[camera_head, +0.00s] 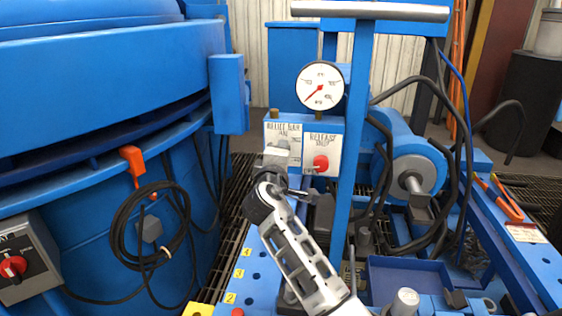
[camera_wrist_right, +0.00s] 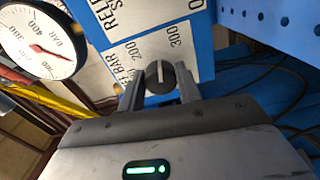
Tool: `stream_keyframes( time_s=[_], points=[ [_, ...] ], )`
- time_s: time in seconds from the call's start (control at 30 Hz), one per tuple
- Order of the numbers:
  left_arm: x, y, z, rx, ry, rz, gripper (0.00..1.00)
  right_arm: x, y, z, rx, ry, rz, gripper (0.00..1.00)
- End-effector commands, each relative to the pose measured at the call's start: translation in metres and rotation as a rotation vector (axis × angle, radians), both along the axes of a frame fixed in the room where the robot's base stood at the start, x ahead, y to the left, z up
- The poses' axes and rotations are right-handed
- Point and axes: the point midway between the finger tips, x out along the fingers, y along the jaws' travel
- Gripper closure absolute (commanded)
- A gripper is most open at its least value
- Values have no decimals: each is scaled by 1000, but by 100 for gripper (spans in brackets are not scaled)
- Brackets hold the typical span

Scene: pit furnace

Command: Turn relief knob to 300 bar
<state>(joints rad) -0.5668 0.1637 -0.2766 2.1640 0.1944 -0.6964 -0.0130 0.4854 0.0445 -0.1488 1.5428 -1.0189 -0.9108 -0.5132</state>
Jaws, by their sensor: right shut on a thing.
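The relief knob (camera_wrist_right: 158,74) is a dark round knob with a pale pointer line, on a white label plate printed with bar values; 200 and 300 are readable. In the right wrist view its line points roughly up, toward the printed values. My right gripper (camera_wrist_right: 160,84) has one finger on each side of the knob and is shut on it. In the head view my right gripper (camera_head: 274,160) is at the front of the valve panel (camera_head: 306,124) and hides the knob. The pressure gauge (camera_head: 320,86) has a red needle pointing lower left. My left gripper is not in view.
A red release knob (camera_head: 320,162) sits on the panel right beside the relief knob. A blue post (camera_head: 357,130) rises close to the panel's right. A black cable coil (camera_head: 150,235) hangs on the big blue furnace body (camera_head: 100,90). Hoses run at the right.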

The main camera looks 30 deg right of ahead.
Motion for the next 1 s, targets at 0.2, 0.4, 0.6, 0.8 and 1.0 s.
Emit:
stream_keyframes(
  time_s=[0.2, 0.4, 0.6, 0.8, 1.0],
  points=[
    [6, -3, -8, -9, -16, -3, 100, -1, 1, -6, 125, -84, -1, 89],
    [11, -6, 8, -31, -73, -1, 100, 0, 1, -5, 194, -135, -1, 89],
    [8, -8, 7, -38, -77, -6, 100, 0, 1, -5, 226, -160, 0, 89],
    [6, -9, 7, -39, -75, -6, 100, 0, 1, -4, 234, -166, 1, 89],
    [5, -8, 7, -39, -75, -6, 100, 0, 1, -4, 235, -165, 1, 89]
  ],
)
